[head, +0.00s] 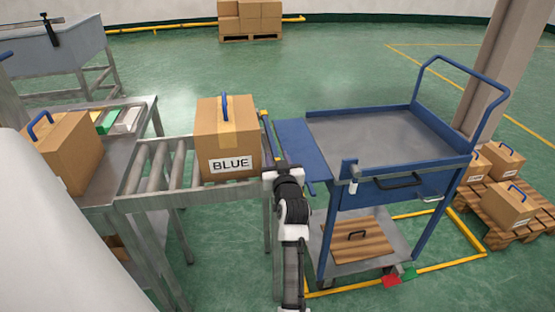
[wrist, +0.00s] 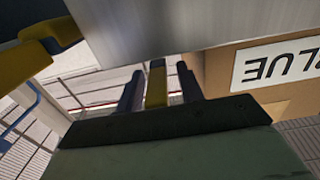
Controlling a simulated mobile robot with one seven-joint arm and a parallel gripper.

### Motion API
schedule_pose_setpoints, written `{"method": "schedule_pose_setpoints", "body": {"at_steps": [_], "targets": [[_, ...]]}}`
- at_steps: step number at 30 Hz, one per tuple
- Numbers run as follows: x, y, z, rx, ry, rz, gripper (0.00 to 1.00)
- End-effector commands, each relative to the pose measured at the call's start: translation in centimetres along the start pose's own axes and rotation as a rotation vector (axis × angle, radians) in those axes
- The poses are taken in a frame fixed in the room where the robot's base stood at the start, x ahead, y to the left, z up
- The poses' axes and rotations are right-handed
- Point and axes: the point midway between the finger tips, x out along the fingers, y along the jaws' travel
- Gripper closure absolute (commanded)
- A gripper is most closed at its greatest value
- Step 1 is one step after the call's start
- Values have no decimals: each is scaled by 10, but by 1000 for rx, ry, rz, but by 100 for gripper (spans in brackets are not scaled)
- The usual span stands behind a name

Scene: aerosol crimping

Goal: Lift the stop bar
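The stop bar (head: 271,138) is a thin blue bar with yellow parts across the right end of the roller conveyor, beside the box marked BLUE (head: 226,140). My gripper (head: 279,170) is at the bar's near end, by the conveyor's front right corner. In the wrist view, my two dark fingers (wrist: 158,90) stand apart with a narrow yellow piece (wrist: 156,82) between them. Narrow gaps show on both sides of it, so the gripper looks open around it. The box, with its label upside down, also shows in the wrist view (wrist: 221,72).
The roller conveyor (head: 148,203) carries the box. A blue cart (head: 385,135) stands close on the right, its side flap (head: 302,150) near the conveyor end. Another box (head: 65,155) sits on the left table. A pallet with boxes (head: 510,205) lies at right.

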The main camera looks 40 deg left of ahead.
Motion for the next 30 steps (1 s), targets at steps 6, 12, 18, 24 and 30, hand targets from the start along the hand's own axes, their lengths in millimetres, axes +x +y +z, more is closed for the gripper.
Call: {"method": "schedule_pose_setpoints", "body": {"at_steps": [6, 12, 18, 24, 30], "targets": [[0, 0, 0, 0, 0, 0, 82], [0, 0, 0, 0, 0, 0, 100], [0, 0, 0, 0, -1, 0, 100], [1, 2, -9, 0, -18, 0, 100], [7, 8, -31, -1, -78, 2, 100]]}}
